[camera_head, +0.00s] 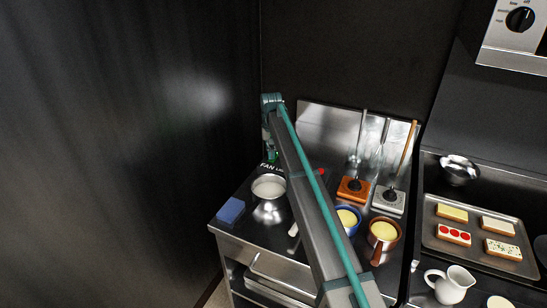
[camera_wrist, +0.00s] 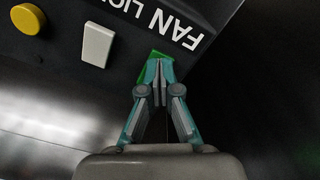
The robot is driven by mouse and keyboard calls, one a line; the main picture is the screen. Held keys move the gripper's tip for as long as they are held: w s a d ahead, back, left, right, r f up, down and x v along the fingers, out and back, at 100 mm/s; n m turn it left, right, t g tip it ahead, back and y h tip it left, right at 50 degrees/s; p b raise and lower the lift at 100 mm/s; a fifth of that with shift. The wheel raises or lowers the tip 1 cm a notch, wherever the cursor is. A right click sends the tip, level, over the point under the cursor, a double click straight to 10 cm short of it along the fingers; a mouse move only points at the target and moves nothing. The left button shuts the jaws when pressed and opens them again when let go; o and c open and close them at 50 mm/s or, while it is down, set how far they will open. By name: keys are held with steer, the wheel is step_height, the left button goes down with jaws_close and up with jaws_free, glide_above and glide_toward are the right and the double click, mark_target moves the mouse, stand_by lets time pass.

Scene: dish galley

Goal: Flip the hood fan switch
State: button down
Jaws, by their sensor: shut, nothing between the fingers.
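In the wrist view, a green switch (camera_wrist: 150,62) sits on a dark panel beside the word FAN, which reads upside down. It appears to be the fan switch. My gripper (camera_wrist: 158,72) is shut and empty, with its fingertips right at the green switch and covering part of it. I cannot tell whether they touch it. A white rocker switch (camera_wrist: 97,45) is to the left, near the word LIGHT. In the head view, the panel's FAN label (camera_head: 268,167) shows left of my arm, and my gripper is small and mostly hidden there.
A yellow round button (camera_wrist: 28,18) is on the same panel. A dark wall stands close on the left.

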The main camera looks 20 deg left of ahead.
steer(key=shift+r+p, duration=1.15)
steer(key=shift+r, duration=1.95)
